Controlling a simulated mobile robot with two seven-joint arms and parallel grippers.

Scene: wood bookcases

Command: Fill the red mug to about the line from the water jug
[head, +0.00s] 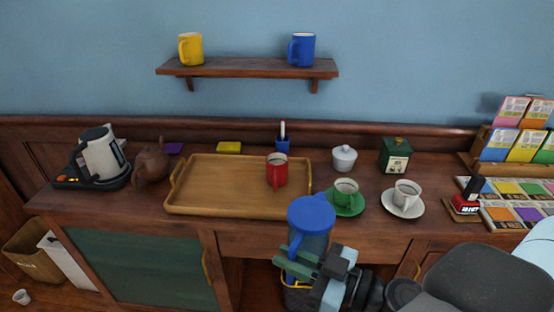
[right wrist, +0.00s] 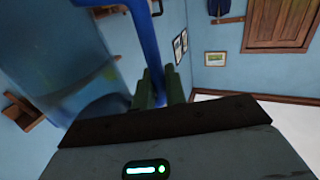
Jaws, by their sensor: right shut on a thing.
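The red mug (head: 277,175) stands upright at the right end of the wooden tray (head: 215,207) on the counter. The water jug (head: 312,215) has a blue lid and blue handle and a clear bluish body. It is held up in front of the counter's front edge, nearer to me than the mug and a little to its right. My right gripper (head: 301,262) is shut on the jug's handle. In the right wrist view the fingers (right wrist: 157,90) close on the blue handle (right wrist: 143,40), with the clear body (right wrist: 80,75) at left. The mug's line cannot be made out. My left gripper is not in view.
A green cup (head: 345,195) and a white cup (head: 406,195) on saucers stand right of the tray. A teapot (head: 151,163) and kettle (head: 98,155) stand at left. A sugar pot (head: 344,157) and green tin (head: 396,156) are behind. The tray's middle is clear.

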